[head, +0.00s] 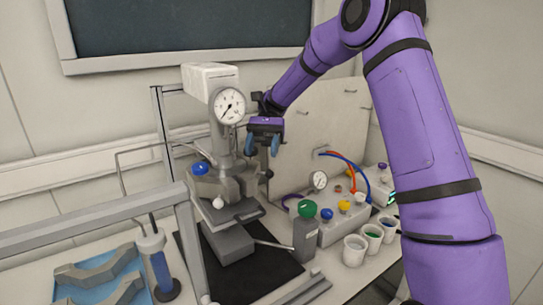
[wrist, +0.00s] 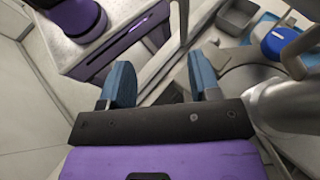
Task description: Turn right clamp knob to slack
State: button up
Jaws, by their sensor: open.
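The pressure reactor (head: 222,130) stands on the bench with a round dial gauge (head: 229,106) on its front. A blue knob (head: 200,168) sits at the left of its vessel top; a blue knob also shows in the wrist view (wrist: 279,42), at the upper right. My gripper (head: 262,146) is open and empty, just right of the reactor column, with its blue fingers pointing down. In the wrist view its fingertips (wrist: 161,78) stand apart with nothing between them. I cannot clearly make out the right clamp knob; the area under the gripper is partly hidden.
A green-capped bottle (head: 305,232), a control box with coloured knobs (head: 345,222) and several cups (head: 354,250) stand to the right. A metal frame (head: 100,222) crosses the front left, near a blue tray (head: 102,275). A black mat (head: 270,277) lies under the reactor.

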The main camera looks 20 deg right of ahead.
jog(key=s, duration=0.6)
jog(key=shift+s+r, duration=0.3)
jog(key=s+d+r+n+t+h, duration=0.2)
jog(key=s+t, duration=0.3)
jog(key=s, duration=0.2)
jog(key=s+d+r+n+t+h, duration=0.2)
jog(key=s+d+r+t+h, duration=0.1)
jog(key=s+t, duration=0.3)
jog(key=s+d+r+n+t+h, duration=0.2)
jog(key=s+t, duration=0.3)
jog(key=s, duration=0.5)
jog(key=shift+d+r+n+t, duration=0.15)
jog(key=shift+r+n+t, duration=0.2)
jog(key=shift+r, duration=0.35)
jog(key=shift+s, duration=0.1)
